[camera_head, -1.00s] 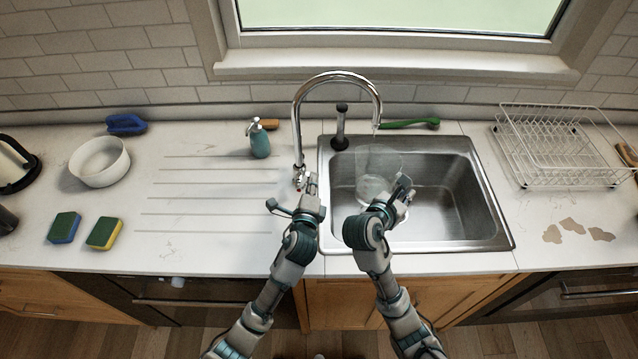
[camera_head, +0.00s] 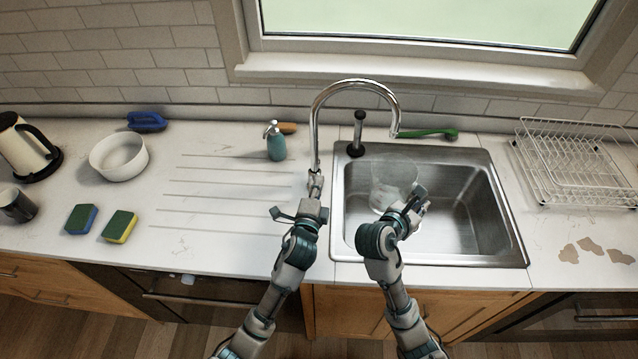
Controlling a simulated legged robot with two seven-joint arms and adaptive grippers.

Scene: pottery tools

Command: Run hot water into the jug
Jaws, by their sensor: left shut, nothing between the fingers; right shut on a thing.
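The clear glass jug (camera_head: 393,178) is in the left part of the sink, below the tap's spout. My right gripper (camera_head: 417,200) is shut on the jug at its lower right; the exact grip is hard to see. The chrome tap (camera_head: 314,130) stands at the sink's left edge, with its arched spout over the basin. My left gripper (camera_head: 313,207) is shut and empty, just in front of the tap's base and lever (camera_head: 316,182). I cannot tell whether water is running or whether the jug holds any.
The sink (camera_head: 465,205) has free room on its right. A dark upright dispenser (camera_head: 358,132) and a green brush (camera_head: 430,133) sit behind it. A teal soap bottle (camera_head: 275,142) stands left of the tap. A dish rack (camera_head: 575,165) is at the right.

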